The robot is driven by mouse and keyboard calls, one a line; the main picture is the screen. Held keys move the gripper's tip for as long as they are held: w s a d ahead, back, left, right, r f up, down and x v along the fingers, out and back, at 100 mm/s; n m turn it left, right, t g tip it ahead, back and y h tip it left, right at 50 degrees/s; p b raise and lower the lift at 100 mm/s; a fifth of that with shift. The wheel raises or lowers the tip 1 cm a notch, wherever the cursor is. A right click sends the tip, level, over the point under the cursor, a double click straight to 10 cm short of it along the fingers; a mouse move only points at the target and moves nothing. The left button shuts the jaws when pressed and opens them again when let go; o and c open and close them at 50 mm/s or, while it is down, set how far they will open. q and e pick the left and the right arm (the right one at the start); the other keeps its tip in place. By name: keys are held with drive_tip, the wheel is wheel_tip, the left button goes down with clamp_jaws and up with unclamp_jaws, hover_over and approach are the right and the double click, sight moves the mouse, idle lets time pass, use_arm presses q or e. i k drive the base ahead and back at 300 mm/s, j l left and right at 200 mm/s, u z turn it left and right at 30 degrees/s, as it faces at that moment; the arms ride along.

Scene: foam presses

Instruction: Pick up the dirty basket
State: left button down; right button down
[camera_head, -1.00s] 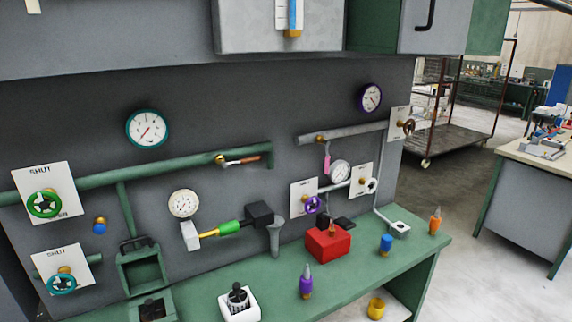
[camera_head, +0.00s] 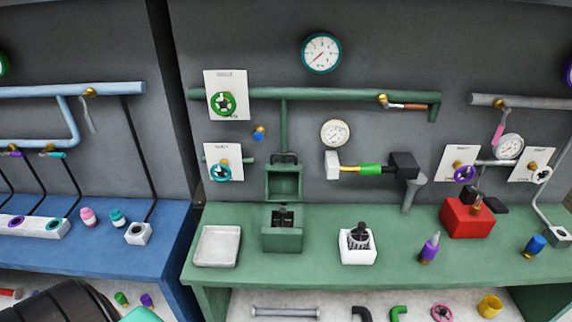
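Two dark basket-like pieces with black tops stand on the green bench (camera_head: 330,262). One dark piece (camera_head: 283,214) sits in the open green box (camera_head: 283,240) below the green pipe. The other dark piece (camera_head: 358,236) sits in a white square container (camera_head: 358,257) to its right. I cannot tell from this view which of them is the dirty basket.
An empty pale tray (camera_head: 217,246) lies left of the green box. A red box (camera_head: 467,219) and a purple bottle (camera_head: 429,248) stand to the right. A blue bench (camera_head: 110,252) adjoins on the left. Loose parts, including a yellow cup (camera_head: 490,306), lie below the bench.

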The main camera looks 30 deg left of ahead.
sight(282, 220)
drive_tip(key=i+j+u, duration=0.2)
drive_tip(key=j, duration=0.2)
drive_tip(key=i+j+u, duration=0.15)
drive_tip(key=j, duration=0.25)
drive_tip(key=i+j+u, duration=0.2)
drive_tip(key=i+j, duration=0.15)
drive_tip(key=k+l+u, duration=0.1)
drive_tip(key=l, duration=0.25)
drive_tip(key=k+l+u, duration=0.15)
drive_tip(key=l, duration=0.25)
drive_tip(key=i, duration=0.05)
